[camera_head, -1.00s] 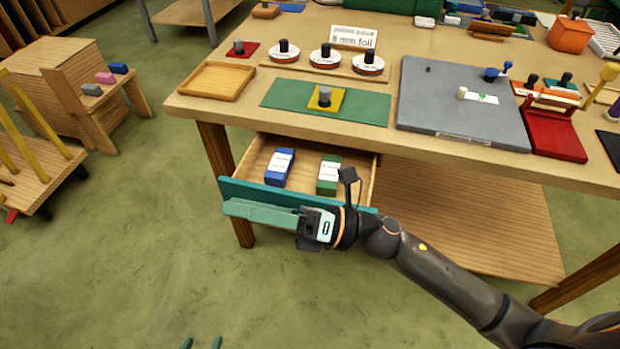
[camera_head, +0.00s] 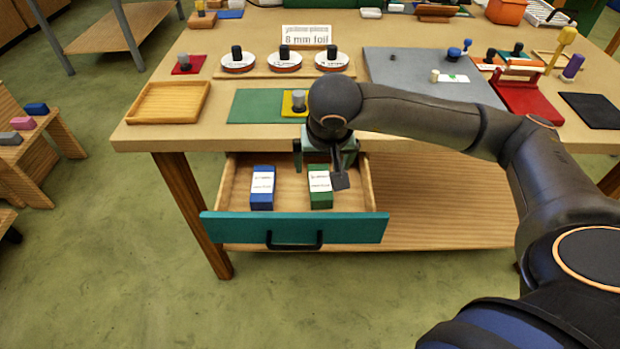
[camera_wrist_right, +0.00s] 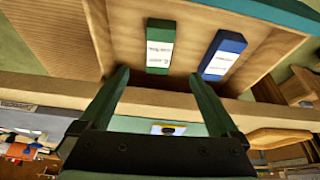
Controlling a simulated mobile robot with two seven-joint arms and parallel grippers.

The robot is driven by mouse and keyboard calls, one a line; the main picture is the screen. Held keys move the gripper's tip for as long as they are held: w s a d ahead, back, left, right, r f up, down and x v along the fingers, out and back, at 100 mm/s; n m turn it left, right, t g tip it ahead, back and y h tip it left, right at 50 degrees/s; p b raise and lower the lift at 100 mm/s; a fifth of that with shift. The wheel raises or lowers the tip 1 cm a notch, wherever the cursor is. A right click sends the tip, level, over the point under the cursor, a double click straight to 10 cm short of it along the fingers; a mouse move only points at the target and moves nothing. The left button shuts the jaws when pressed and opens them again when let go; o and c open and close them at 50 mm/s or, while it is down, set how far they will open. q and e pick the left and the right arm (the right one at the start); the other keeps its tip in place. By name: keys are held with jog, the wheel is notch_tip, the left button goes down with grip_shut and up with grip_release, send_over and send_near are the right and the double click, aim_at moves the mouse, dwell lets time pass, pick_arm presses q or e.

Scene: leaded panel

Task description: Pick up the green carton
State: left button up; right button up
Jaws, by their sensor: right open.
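The green carton (camera_head: 320,187) with a white label lies in the open drawer (camera_head: 290,228), right of a blue carton (camera_head: 262,188). My right gripper (camera_head: 325,160) is over the drawer's back part near the table edge, close to the green carton and above it in the head view. In the right wrist view its two green fingers (camera_wrist_right: 160,85) are spread apart with nothing between them. The green carton (camera_wrist_right: 160,47) lies beyond the fingertips there, and the blue carton (camera_wrist_right: 222,55) is to its right. My left gripper is not in view.
The tabletop edge (camera_head: 215,138) overhangs the drawer's back, close to my right gripper. A green mat (camera_head: 255,105) with a yellow piece (camera_head: 290,103), a wooden tray (camera_head: 168,102) and a grey slab (camera_head: 400,75) sit on the table. The drawer has free floor around the cartons.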

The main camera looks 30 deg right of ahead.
send_over(320, 183)
jog(key=s+a, duration=0.1)
jog(key=s, duration=0.1)
notch_tip(320, 183, down, 6)
jog(key=shift+s+r, duration=0.1)
jog(key=shift+s, duration=0.05)
jog(key=x, duration=0.5)
jog(key=shift+w+d+f, duration=0.1)
jog(key=shift+w+f, duration=0.2)
jog(key=c, duration=1.5)
